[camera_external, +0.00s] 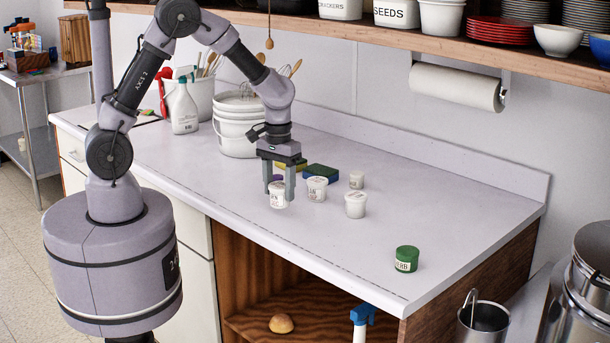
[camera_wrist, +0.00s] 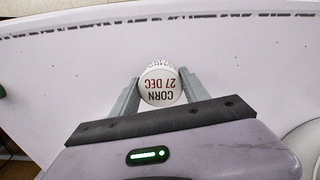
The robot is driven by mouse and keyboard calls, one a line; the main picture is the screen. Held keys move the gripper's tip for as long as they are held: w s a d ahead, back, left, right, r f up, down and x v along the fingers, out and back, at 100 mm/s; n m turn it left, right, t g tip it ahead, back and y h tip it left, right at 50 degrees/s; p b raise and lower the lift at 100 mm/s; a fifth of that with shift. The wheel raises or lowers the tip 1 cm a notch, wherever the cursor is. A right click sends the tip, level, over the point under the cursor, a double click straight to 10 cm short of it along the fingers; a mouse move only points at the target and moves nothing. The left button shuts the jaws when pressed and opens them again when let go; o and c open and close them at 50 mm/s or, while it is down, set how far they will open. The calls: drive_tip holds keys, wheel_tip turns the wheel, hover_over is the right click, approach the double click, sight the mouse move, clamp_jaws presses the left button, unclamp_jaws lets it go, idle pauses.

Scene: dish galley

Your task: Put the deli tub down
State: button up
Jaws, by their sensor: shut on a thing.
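My gripper (camera_external: 280,186) is shut on a white deli tub (camera_external: 278,197), with one finger on each side. The tub's label reads CORN 27 DEC, upside down in the wrist view, where the tub (camera_wrist: 160,85) sits between the fingers (camera_wrist: 159,90). It looks upright, over or on the pale counter (camera_external: 330,235) near its front edge. I cannot tell whether its base touches the counter. A similar labelled white tub (camera_external: 317,190) stands just right of it, apart from the held tub.
Another white tub (camera_external: 356,205), a smaller white tub (camera_external: 357,179) and a green tub (camera_external: 406,260) stand to the right. A blue sponge (camera_external: 322,172) lies behind, and white buckets (camera_external: 238,130) stand behind left. The counter's front right is mostly clear.

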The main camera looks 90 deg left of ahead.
wheel_tip(320, 180, down, 2)
drive_tip(key=shift+f, duration=0.15)
drive_tip(key=shift+s, duration=0.1)
drive_tip(key=shift+f, duration=0.2)
drive_tip(key=o, duration=1.4)
drive_tip(key=shift+b, duration=0.4)
